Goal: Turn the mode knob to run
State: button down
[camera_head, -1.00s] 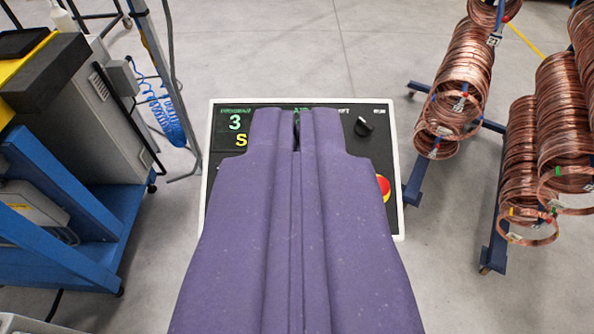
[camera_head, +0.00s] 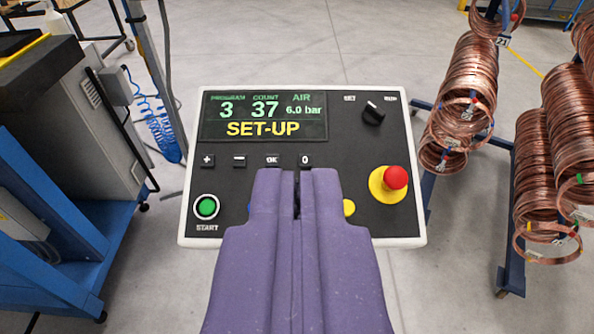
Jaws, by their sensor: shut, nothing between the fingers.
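The mode knob (camera_head: 373,112) is a black rotary knob at the upper right of the control panel (camera_head: 348,155). Labels SET on its left and RUN on its right stand above it. Its pointer slants toward the upper left, on the SET side. The display (camera_head: 264,117) reads program 3, count 37, air 6.0 bar and SET-UP. My purple gripper (camera_head: 297,175) is shut and empty, in front of the panel's lower middle, below and left of the knob. It hides part of the bottom row of controls.
A red emergency stop (camera_head: 395,178) on a yellow base sits below the knob. A green START button (camera_head: 207,207) is at lower left, with small keys (camera_head: 239,161) under the display. Copper coils (camera_head: 470,90) hang on racks at right. A blue-framed machine (camera_head: 70,220) stands at left.

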aim_at(372, 115)
jog(key=i+j, duration=0.1)
jog(key=i, duration=0.35)
jog(key=i+j, duration=0.1)
jog(key=i, duration=0.35)
jog(key=z, duration=0.05)
